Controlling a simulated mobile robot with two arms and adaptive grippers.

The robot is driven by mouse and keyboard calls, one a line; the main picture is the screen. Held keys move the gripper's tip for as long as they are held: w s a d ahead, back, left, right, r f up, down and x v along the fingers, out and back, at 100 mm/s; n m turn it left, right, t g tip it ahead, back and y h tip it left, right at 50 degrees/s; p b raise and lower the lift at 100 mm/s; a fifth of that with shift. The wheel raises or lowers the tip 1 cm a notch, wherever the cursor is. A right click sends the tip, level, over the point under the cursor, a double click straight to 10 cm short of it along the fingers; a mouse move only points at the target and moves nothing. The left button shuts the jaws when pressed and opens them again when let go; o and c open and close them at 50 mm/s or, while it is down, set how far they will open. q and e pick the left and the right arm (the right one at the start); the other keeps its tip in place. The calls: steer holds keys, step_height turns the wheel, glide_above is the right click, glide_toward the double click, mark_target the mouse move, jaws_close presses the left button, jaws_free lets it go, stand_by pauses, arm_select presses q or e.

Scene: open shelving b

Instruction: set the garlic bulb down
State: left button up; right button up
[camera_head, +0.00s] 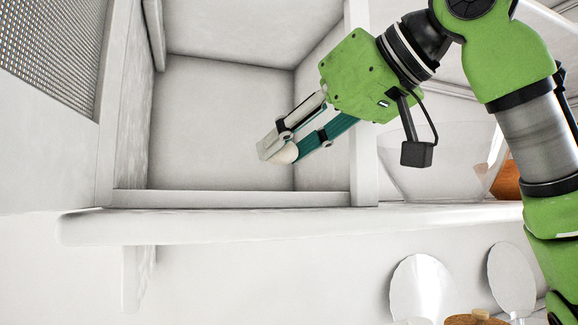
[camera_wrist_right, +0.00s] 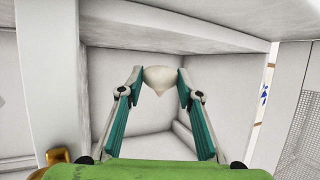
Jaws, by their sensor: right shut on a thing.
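The pale garlic bulb (camera_head: 284,153) is between the fingertips of my right gripper (camera_head: 277,149), which is shut on it. They are in front of or inside the open white cubby (camera_head: 220,120) of the shelving, above its lower edge. In the right wrist view the garlic bulb (camera_wrist_right: 159,79) sits between both fingertips of the right gripper (camera_wrist_right: 159,85), its pointed end turned toward the camera. The cubby (camera_wrist_right: 110,100) surrounds it in that view, and the bulb appears clear of the walls. My left gripper is in neither view.
A white ledge (camera_head: 300,222) runs below the cubby. A clear glass bowl (camera_head: 440,165) stands on the shelf to the right, with an orange-brown item (camera_head: 507,178) behind it. Below are white round plates (camera_head: 420,288). A mesh panel (camera_head: 60,45) is at upper left. The cubby's floor looks empty.

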mark_target(291, 163)
steer(key=f, duration=0.2)
steer(key=f+p, duration=0.1)
steer(key=shift+w+f, duration=0.1)
steer(key=shift+w, duration=0.15)
steer(key=shift+f, duration=0.2)
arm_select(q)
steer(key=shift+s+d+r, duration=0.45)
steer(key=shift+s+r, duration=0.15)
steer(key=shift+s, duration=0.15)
arm_select(e)
steer(key=shift+s, duration=0.15)
steer(key=shift+f, duration=0.15)
steer(key=o, duration=1.1)
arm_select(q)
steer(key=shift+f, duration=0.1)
